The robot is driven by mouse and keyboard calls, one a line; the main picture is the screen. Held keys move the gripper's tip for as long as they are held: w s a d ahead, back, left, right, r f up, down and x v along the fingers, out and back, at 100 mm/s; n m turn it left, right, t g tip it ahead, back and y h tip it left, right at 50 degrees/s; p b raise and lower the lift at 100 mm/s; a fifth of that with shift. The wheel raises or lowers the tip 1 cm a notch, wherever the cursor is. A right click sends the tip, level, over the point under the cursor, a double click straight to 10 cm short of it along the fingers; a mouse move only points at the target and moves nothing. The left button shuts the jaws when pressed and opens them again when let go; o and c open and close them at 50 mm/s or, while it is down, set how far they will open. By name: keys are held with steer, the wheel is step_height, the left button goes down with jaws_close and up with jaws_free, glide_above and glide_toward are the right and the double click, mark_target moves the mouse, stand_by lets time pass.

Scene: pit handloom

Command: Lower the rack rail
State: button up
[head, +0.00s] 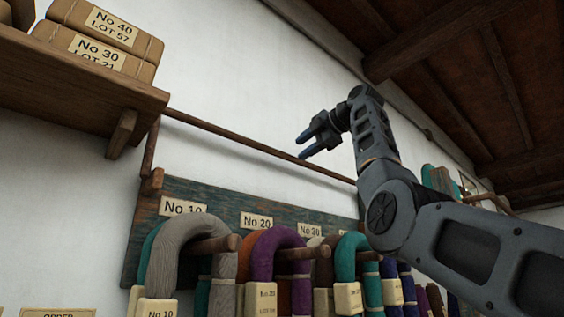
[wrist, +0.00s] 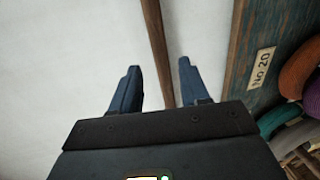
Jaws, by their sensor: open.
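The rack rail (head: 245,140) is a thin brown wooden bar running across the white wall above the yarn rack. Its left end meets an upright wooden arm (head: 151,150) near the shelf; its right part passes behind my arm. My gripper (head: 304,145) is open, with its blue fingers at the rail's height in the head view. In the wrist view, the rail (wrist: 156,45) runs down the picture between the two open fingers (wrist: 158,90), touching neither as far as I can see. Its lower part is hidden behind the gripper body.
Below the rail, a dark green board (head: 150,205) carries pegs with hanging yarn skeins (head: 185,250) and number labels. A wooden shelf (head: 80,75) with wrapped packets (head: 105,22) juts out at upper left. Ceiling beams (head: 440,40) are at upper right. The wall above the rail is bare.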

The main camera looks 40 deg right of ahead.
mark_target(291, 156)
steer(key=w, duration=0.2)
steer(key=w+p, duration=0.1)
steer(key=w, duration=0.1)
steer(key=w+f+p, duration=0.1)
steer(key=w, duration=0.1)
steer(key=shift+a, duration=0.15)
steer(key=shift+w+f+p, duration=0.2)
steer(key=shift+w+p, duration=0.2)
steer(key=shift+w, duration=0.2)
steer(key=shift+c, duration=0.3)
jaws_close()
